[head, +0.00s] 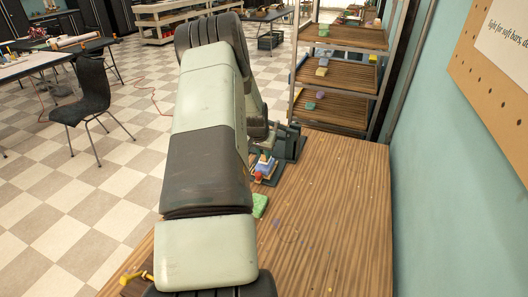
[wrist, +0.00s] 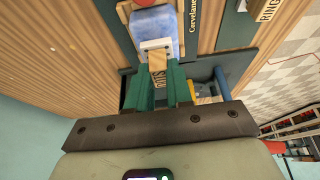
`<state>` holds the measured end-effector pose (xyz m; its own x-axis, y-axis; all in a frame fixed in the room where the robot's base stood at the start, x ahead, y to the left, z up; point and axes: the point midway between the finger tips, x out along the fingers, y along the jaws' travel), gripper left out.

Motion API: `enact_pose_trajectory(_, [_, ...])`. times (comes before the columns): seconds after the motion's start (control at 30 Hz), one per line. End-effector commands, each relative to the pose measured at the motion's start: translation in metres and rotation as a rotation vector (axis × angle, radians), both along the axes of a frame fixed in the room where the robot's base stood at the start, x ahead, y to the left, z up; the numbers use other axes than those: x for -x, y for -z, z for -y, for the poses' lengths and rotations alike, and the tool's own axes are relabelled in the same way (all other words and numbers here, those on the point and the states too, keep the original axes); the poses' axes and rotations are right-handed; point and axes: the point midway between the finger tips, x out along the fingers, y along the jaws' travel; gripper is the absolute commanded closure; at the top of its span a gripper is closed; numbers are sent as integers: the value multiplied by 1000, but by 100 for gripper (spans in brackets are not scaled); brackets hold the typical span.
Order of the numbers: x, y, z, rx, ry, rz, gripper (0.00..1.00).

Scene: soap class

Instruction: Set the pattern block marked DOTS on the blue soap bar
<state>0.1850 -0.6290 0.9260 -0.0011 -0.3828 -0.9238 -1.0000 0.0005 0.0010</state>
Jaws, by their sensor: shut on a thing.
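My gripper (wrist: 161,82) shows in the wrist view with its two green fingers closed on a small wooden block (wrist: 157,62). The block has a pale end piece and dark lettering on its side, turned sideways, which seems to read DOTS. The blue soap bar (wrist: 153,22) lies just beyond the block, in a wooden holder. The block's pale end overlaps the near part of the soap in the picture; I cannot tell whether they touch. In the head view my arm hides the fingers and the block; a small blue shape (head: 265,162) there looks like the soap.
Another block marked RINGS (wrist: 267,10) stands to the right in the wrist view. A dark board with "Corvelane" lettering is beside the soap. Yellow and blue items sit right of my fingers. A green bar (head: 260,205) lies on the wooden table (head: 340,220), whose right side is mostly clear.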

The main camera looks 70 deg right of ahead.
Motion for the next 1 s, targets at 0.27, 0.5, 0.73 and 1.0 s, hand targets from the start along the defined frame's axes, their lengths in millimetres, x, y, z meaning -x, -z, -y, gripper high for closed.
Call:
enact_pose_trajectory(0.27, [0,3,0,0,0,0,100])
enact_pose_trajectory(0.5, [0,6,0,0,0,0,100])
enact_pose_trajectory(0.73, [0,9,0,0,0,0,100])
enact_pose_trajectory(1.0, [0,11,0,0,0,0,100])
